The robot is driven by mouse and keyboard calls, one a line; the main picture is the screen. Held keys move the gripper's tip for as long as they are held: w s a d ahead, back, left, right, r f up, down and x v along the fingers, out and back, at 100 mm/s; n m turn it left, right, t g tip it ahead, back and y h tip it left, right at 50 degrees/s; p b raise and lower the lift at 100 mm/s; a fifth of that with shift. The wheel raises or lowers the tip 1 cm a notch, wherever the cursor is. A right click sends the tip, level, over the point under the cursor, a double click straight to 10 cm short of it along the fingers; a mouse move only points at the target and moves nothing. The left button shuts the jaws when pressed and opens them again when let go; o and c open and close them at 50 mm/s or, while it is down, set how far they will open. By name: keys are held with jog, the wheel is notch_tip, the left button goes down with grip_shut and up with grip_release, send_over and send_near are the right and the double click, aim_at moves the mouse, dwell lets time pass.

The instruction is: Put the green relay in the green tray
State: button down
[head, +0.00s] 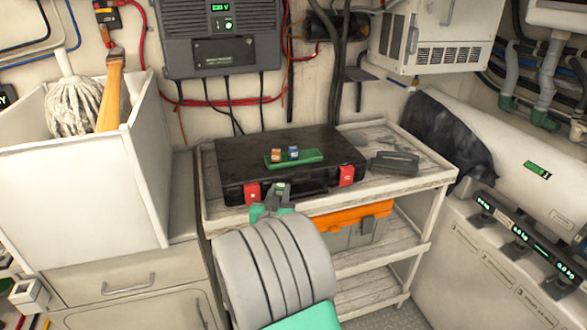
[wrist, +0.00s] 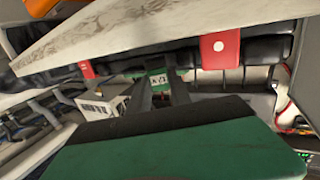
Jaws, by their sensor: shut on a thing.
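The green tray (head: 312,158) lies flat on top of a black case (head: 235,160). It holds an orange relay (head: 276,155) and a blue relay (head: 293,152), side by side toward its left half. My gripper (head: 280,194) is in front of the case's front face, between its two red latches, lower than the tray. It is shut on the green relay (head: 280,187), which has a pale label. In the wrist view, the green relay (wrist: 158,79) sits between the dark fingertips of my gripper (wrist: 160,88).
The case rests on a worn white cart (head: 432,178), with a dark grey flat object (head: 395,163) to its right. An orange-lidded box (head: 350,216) is on the shelf below. A white bin (head: 100,180) with a mop stands left. Space above the tray is clear.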

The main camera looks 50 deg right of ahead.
jog(key=s+d+r+m+g+h+b, duration=0.1)
jog(key=s+d+r+g+b, duration=0.15)
jog(key=s+d, duration=0.9)
jog(key=w+a+r+n+t+y+b, duration=0.1)
jog(key=w+a+r+n+t+y, duration=0.2)
jog(key=r, duration=0.4)
jog(key=w+a+r+n+t+y+b, duration=0.1)
jog(key=w+r+n+t+y, duration=0.2)
jog(key=r+t, duration=0.35)
jog(key=g+p, duration=0.2)
jog(key=p, duration=0.1)
send_over(312, 150)
jog(key=s+a, duration=0.3)
jog(key=a, duration=0.1)
jog(key=f, duration=0.8)
jog(key=shift+w+d+f, duration=0.1)
jog(key=shift+d+f, duration=0.1)
jog(key=shift+d, duration=0.05)
notch_tip(312, 150, down, 3)
jog(key=shift+r, duration=0.1)
jog(key=c, duration=1.2)
grip_release()
jog(key=b+v, duration=0.2)
jog(key=v, duration=1)
jog(key=shift+d, duration=0.1)
